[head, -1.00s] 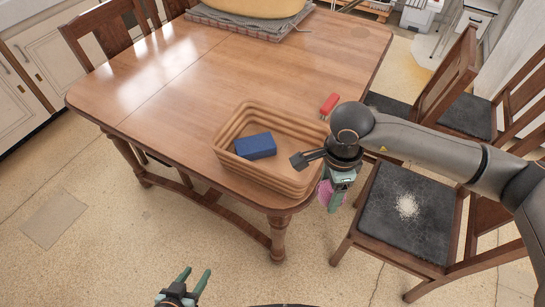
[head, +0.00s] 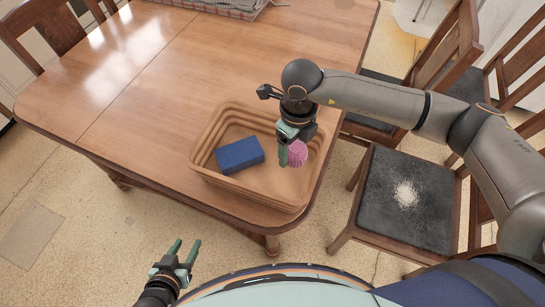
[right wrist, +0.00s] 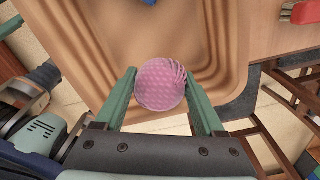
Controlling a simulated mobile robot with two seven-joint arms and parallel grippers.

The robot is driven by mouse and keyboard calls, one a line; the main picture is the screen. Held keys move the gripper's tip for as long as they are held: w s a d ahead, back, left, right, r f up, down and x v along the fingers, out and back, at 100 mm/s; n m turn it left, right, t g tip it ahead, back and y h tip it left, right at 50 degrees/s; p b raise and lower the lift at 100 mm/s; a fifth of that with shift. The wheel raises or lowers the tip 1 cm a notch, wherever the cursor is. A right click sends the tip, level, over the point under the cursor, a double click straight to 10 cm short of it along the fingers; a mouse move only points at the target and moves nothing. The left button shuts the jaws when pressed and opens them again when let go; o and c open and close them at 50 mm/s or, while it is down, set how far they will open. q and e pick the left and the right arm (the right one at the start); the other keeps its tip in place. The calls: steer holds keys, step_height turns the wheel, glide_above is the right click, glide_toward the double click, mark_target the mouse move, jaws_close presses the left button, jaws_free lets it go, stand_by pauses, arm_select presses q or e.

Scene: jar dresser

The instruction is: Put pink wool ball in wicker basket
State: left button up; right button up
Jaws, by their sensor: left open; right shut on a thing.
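The pink wool ball (head: 297,153) is held between the fingers of my right gripper (head: 291,157). It also shows between the green fingers in the right wrist view (right wrist: 160,85). The ball is over the right part of the wicker basket (head: 222,186), inside its outline as seen from the head; I cannot tell how high above the bottom it is. The basket stands at the near corner of the table. My left gripper (head: 184,257) is open and empty, low in front of the table.
A blue block (head: 239,155) lies in the left part of the basket. A red object (right wrist: 305,13) lies on the table (head: 150,100) beside the basket. A chair with a dark seat (head: 405,200) stands to the right. The table's left part is clear.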

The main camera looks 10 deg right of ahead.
mark_target(295, 147)
steer(key=f, duration=0.4)
steer(key=shift+s, duration=0.25)
steer(key=shift+w+f, duration=0.1)
steer(key=shift+f, duration=1.95)
steer(key=shift+f, duration=0.1)
steer(key=o, duration=1.3)
steer(key=shift+o, duration=0.2)
step_height(295, 147, up, 12)
steer(key=shift+r, duration=0.1)
